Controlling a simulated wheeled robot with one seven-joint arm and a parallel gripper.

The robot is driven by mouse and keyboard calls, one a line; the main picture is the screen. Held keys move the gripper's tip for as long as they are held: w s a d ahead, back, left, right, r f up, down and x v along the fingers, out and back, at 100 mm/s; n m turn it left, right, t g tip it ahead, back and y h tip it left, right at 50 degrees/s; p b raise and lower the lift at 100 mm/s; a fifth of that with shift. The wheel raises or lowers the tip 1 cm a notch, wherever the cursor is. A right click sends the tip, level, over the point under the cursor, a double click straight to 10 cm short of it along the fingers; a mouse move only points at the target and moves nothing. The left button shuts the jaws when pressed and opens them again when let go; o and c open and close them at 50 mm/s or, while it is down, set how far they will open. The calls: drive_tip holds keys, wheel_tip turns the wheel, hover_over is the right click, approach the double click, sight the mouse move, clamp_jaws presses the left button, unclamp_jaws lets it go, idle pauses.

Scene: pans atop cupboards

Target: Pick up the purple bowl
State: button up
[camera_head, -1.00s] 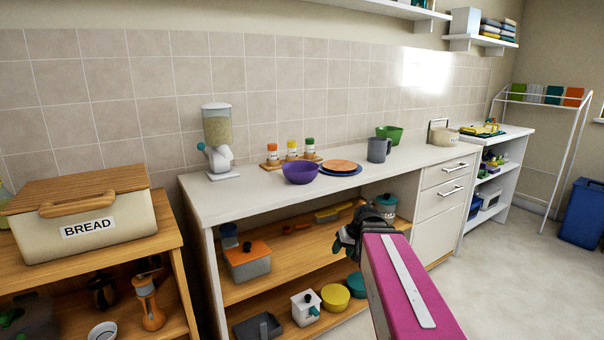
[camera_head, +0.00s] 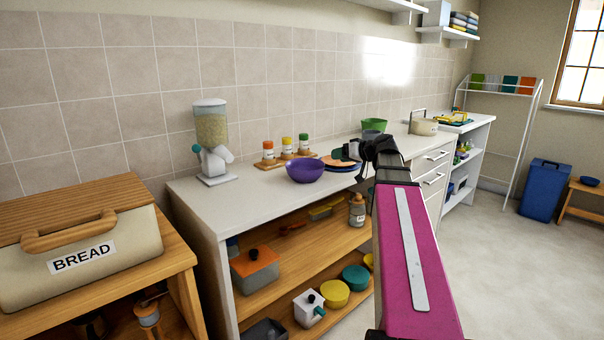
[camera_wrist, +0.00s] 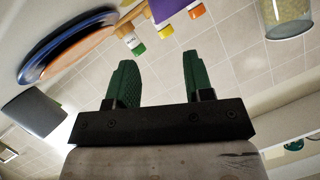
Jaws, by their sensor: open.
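The purple bowl (camera_head: 305,171) sits upright on the white counter (camera_head: 245,194), in front of the spice jars. In the wrist view, a purple shape that looks like its edge (camera_wrist: 164,10) is cut off at the top of the frame. My gripper (camera_head: 350,155) is to the right of the bowl, above the counter's front edge, apart from it. In the wrist view its two green fingers (camera_wrist: 156,62) stand apart with nothing between them.
A blue plate with an orange one on it (camera_wrist: 62,45) lies right of the bowl. Spice jars (camera_head: 286,150) and a dispenser (camera_head: 212,140) stand behind and left.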

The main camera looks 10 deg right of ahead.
sight(312, 161)
drive_tip(key=x, duration=0.9)
drive_tip(key=shift+a+f, duration=0.1)
drive_tip(key=shift+a, duration=0.05)
clamp_jaws()
